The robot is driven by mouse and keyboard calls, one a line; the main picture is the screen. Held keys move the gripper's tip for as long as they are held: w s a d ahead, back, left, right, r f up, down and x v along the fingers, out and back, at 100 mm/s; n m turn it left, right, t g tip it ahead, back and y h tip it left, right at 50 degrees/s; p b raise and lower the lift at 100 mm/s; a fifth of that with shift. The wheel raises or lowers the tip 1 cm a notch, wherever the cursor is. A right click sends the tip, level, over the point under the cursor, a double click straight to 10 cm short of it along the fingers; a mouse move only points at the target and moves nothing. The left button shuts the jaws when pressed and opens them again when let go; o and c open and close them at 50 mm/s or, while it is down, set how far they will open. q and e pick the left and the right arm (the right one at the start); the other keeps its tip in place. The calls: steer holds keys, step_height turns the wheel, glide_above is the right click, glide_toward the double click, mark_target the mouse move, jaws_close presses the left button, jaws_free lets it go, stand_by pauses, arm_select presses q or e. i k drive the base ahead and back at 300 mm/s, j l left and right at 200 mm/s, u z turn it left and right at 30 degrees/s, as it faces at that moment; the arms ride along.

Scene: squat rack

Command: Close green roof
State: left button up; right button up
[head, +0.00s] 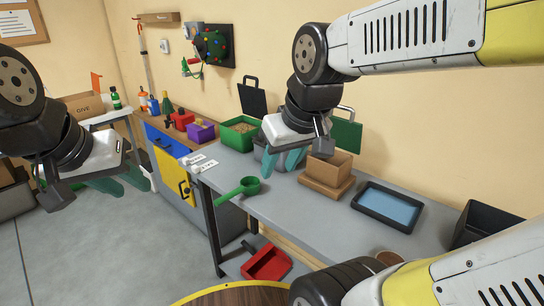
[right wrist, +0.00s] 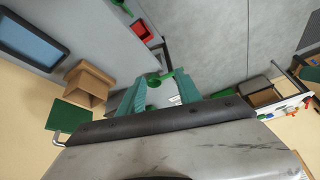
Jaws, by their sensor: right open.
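The green panel also shows in the right wrist view (right wrist: 68,117), left of the fingers. My right gripper (head: 286,160) is open and empty, in front of the grey bin, which it partly hides. Its two teal fingers are apart in the right wrist view (right wrist: 160,95). The green panel is apart from the fingers. My left gripper (head: 120,182) hangs at the left over the floor, its fingers apart and empty.
A green bin (head: 238,131) with grainy contents stands left of the grey bin, a black panel (head: 252,97) upright behind it. A brown box (head: 329,168), blue tray (head: 388,207) and green scoop (head: 240,188) are on the bench. A red dustpan (head: 266,263) lies below.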

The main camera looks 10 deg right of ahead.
mark_target(348, 134)
steer(key=z, duration=1.1)
